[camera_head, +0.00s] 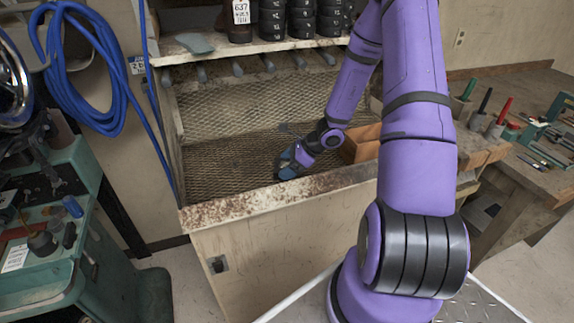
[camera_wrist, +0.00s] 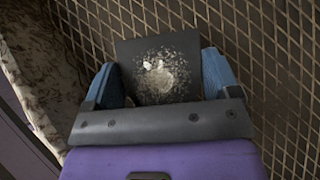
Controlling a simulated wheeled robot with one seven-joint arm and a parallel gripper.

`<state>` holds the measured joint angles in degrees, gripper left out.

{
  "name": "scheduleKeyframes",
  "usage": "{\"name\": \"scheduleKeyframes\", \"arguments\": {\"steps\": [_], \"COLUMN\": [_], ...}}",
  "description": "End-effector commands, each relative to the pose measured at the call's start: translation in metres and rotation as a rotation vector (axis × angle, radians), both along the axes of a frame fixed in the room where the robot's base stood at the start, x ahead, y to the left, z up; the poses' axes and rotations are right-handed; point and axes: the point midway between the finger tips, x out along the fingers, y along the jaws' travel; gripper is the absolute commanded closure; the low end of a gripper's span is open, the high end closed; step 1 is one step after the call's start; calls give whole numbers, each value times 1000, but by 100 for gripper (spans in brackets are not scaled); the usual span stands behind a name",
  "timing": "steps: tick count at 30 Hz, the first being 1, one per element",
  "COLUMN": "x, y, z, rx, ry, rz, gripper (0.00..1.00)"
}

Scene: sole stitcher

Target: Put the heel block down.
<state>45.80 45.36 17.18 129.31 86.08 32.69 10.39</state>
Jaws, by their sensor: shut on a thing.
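My gripper (camera_head: 290,163) reaches down into a mesh-lined bin, near its front wall. In the wrist view, the blue fingers (camera_wrist: 161,86) are shut on the heel block (camera_wrist: 155,48), one finger on each side. The heel block is a dark, square-cornered piece with a pale, crumbly patch on the face toward the camera. It lies over the metal mesh (camera_wrist: 262,50); I cannot tell whether it touches the mesh. In the head view the block is hidden by my gripper and hand.
The bin's worn front ledge (camera_head: 240,205) runs close by my gripper. A wooden box (camera_head: 362,146) stands to the right in the bin. Open mesh (camera_head: 215,130) lies to the left. Above is a shelf (camera_head: 215,50) with black stacked pieces. A workbench (camera_head: 540,150) holds tools at right.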

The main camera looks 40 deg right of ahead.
Motion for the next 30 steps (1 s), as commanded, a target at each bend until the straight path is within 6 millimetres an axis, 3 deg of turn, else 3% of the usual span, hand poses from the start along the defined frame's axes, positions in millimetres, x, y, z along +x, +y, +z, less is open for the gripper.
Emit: {"name": "scheduleKeyframes", "arguments": {"steps": [9,10,12,23,30], "x": [0,0,0,-1,-18], "y": [0,0,0,-2,-25], "z": [-2,-3,-2,3,31], "rx": [0,0,0,-1,-5], "ry": [0,0,-1,-1,-3], "rz": [0,0,-1,-1,-4], "gripper": [51,16,0,0,0]}}
